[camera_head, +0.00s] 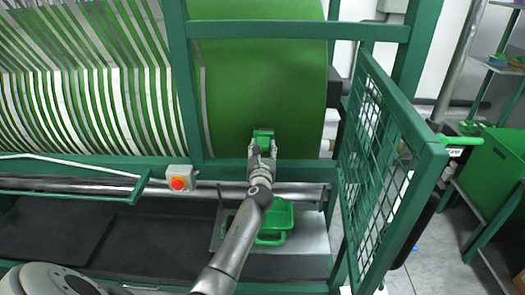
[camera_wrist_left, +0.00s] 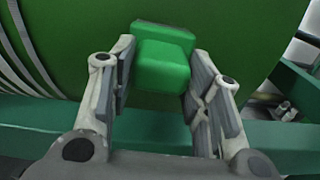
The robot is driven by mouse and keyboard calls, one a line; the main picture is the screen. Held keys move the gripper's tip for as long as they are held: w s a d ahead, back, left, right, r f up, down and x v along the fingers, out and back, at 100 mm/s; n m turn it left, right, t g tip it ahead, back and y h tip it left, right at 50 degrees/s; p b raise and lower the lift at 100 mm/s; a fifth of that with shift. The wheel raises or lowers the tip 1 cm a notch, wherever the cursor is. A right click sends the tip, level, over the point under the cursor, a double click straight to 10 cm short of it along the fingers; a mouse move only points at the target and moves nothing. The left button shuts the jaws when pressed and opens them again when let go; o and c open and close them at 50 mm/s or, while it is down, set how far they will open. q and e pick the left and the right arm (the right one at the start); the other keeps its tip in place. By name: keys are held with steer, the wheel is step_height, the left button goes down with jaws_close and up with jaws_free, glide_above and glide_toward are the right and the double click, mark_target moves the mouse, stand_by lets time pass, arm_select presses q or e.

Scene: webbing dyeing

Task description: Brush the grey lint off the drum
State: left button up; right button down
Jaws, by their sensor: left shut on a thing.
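The big drum (camera_head: 262,75) carries a wide green band on its right part; it also fills the back of the left wrist view (camera_wrist_left: 70,45). My left gripper (camera_head: 262,150) is in front of the lower part of this band. In the left wrist view my left gripper (camera_wrist_left: 158,88) is shut on a green block-shaped brush (camera_wrist_left: 163,65). The brush also shows in the head view (camera_head: 263,133), at or very near the drum's surface; I cannot tell if it touches. I cannot make out grey lint on the drum. My right gripper is not in view.
A green frame bar (camera_head: 110,170) runs below the drum, with a red button box (camera_head: 179,180). A green mesh gate (camera_head: 385,165) stands open at right. Below my left arm, a green tray (camera_head: 283,222) sits on a grey plate (camera_head: 310,230). A green cabinet (camera_head: 492,175) stands far right.

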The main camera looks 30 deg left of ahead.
arm_select(q)
steer(key=shift+b+x, duration=0.35)
steer(key=shift+x, duration=0.7)
steer(key=shift+d, duration=0.15)
steer(key=shift+w+d+b, duration=0.3)
steer(key=shift+w+d, duration=0.1)
steer(key=shift+d, duration=0.35)
steer(key=shift+w+d+b, duration=0.25)
steer(key=shift+w+d, duration=0.2)
steer(key=shift+d, duration=0.3)
steer(key=shift+w+d, duration=0.1)
steer(key=shift+d, duration=0.05)
steer(key=shift+w+r, duration=0.1)
steer(key=shift+s+a+r+p, duration=0.1)
steer(key=shift+s+a+p, duration=0.25)
steer(key=shift+a, duration=0.2)
steer(key=shift+s+a+r+p, duration=0.1)
steer(key=shift+s+a+p, duration=0.2)
steer(key=shift+a, duration=0.2)
steer(key=shift+s+a+p, duration=0.3)
steer(key=shift+s+a, duration=0.15)
steer(key=shift+a, duration=0.4)
